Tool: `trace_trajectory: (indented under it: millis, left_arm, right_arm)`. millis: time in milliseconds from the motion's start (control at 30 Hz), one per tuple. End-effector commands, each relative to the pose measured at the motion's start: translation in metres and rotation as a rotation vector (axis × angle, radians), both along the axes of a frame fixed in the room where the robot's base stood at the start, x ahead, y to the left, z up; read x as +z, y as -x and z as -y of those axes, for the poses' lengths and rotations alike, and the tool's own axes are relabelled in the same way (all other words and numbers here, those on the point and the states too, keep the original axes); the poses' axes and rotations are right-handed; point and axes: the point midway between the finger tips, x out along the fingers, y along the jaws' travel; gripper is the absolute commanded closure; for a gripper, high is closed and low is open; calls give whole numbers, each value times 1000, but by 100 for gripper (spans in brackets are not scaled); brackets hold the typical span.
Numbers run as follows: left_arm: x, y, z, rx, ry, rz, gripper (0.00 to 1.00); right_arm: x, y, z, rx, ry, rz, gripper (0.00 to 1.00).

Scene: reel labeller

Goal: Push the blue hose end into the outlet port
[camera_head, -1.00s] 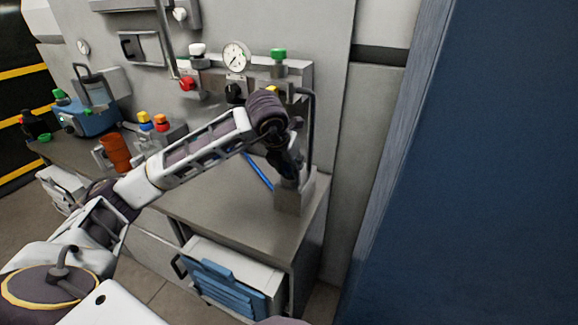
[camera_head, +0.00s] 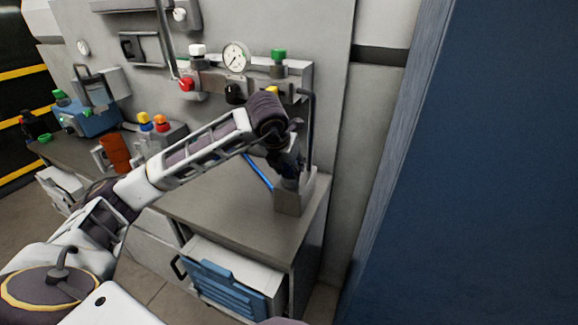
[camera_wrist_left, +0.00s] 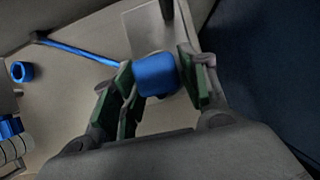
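My left gripper (camera_head: 289,178) is over the right end of the bench, pointing down at a grey upright block (camera_head: 292,200). In the left wrist view its green-padded fingers (camera_wrist_left: 156,84) stand on either side of the blue hose end (camera_wrist_left: 156,75) and appear closed on it. The blue hose (camera_wrist_left: 80,51) runs off to the left behind the fingers. It also shows in the head view (camera_head: 258,171), left of the gripper. I cannot make out the outlet port; the hand hides the top of the block. My right gripper is not in view.
A valve panel with a gauge (camera_head: 236,57) stands behind the arm, and a dark vertical pipe (camera_head: 310,130) rises just right of the hand. An orange cup (camera_head: 116,152) is farther left. The bench front (camera_head: 230,215) is clear. A blue wall (camera_head: 480,170) fills the right.

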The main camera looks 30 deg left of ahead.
Motion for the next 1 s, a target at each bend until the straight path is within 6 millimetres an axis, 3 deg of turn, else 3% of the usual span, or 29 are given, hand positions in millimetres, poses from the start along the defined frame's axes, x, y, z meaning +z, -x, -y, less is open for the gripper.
trace_trajectory:
  millis: [567, 1000]
  left_arm:
    - [5, 2, 0, 0, 0, 3, 40]
    - [42, 21, 1, 0, 1, 3, 40]
  right_arm:
    - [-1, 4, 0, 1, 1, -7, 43]
    - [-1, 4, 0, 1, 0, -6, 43]
